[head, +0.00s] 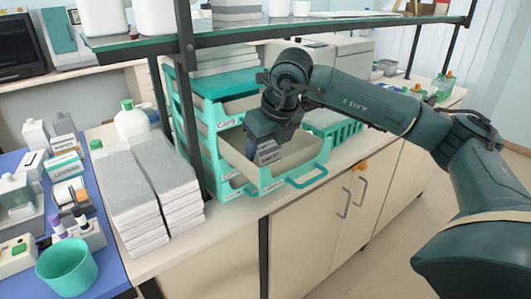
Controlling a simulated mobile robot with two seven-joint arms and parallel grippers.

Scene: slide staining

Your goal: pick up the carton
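A small grey carton (268,154) with a pale label shows in the open teal drawer (306,157), directly below my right gripper (269,138). The gripper points down into the drawer, at the carton's top. Its fingertips and the carton's sides are hard to make out, so I cannot tell whether it is open or shut on the carton. The drawer is pulled out of a teal drawer unit (225,82), below a drawer labelled CAPS. Other small labelled cartons (66,166) stand on the blue mat at the left. My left gripper is not in view.
A shelf (300,22) on dark posts runs above the bench, close over my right arm. Stacks of grey-white sheets (155,195) lie left of the drawer. A teal cup (67,267) stands at the lower left. A teal rack (333,127) stands behind the drawer.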

